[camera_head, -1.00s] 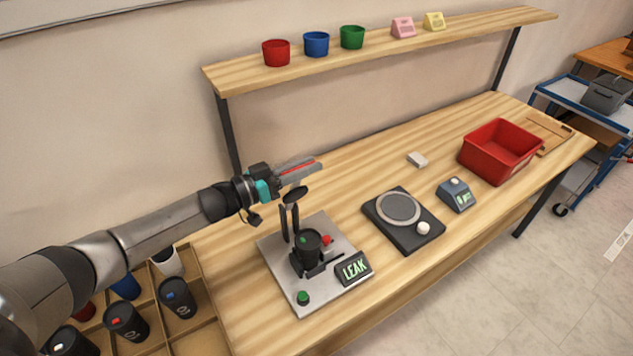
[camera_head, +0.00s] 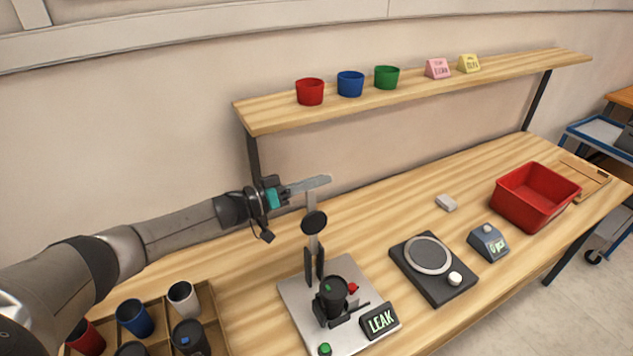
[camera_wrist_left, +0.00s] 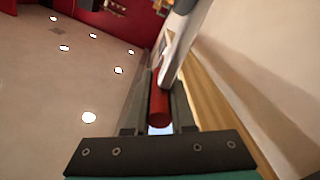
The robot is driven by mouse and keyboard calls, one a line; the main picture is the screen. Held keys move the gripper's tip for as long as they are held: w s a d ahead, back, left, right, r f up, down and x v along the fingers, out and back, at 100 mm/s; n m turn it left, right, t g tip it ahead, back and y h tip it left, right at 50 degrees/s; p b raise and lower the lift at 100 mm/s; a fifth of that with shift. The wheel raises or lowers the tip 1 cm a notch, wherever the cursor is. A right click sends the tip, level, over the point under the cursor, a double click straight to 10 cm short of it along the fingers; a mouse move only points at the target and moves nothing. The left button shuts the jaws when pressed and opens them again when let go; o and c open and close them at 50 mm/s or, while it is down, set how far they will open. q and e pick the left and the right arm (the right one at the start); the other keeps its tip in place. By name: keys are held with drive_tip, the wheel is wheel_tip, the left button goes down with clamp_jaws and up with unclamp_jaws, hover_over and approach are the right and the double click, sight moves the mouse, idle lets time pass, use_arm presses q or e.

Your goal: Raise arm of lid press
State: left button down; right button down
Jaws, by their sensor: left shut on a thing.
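The lid press has a grey base plate (camera_head: 296,297) and two dark uprights. Its grey press arm (camera_head: 312,202) stands raised, close to upright, with a round black pad (camera_head: 314,222) on it. A black cup with a lid (camera_head: 335,298) sits in the press below, apart from the pad. My left gripper (camera_head: 318,184) is shut at the top end of the arm, high above the base. In the left wrist view, its fingers hold the red handle (camera_wrist_left: 159,107), with the grey arm (camera_wrist_left: 182,45) beyond it. My right gripper is not in view.
A LEAK display (camera_head: 380,321) and a green button (camera_head: 325,349) are on the press base. A scale (camera_head: 433,279) and a red bin (camera_head: 530,205) stand to the right. The cup shelf (camera_head: 420,95) is behind. A compartment tray with cups (camera_head: 215,310) is at lower left.

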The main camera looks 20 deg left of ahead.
use_arm(q)
drive_tip(key=shift+s+d+f, duration=0.1)
drive_tip(key=shift+s+f, duration=0.1)
drive_tip(key=shift+f, duration=0.25)
drive_tip(key=c, duration=0.8)
unclamp_jaws()
drive_tip(key=shift+o, duration=0.2)
drive_tip(key=shift+w+r, duration=0.1)
drive_tip(key=shift+w, duration=0.05)
drive_tip(key=shift+r, duration=0.1)
drive_tip(key=v, duration=1.5)
drive_tip(key=shift+b, duration=0.45)
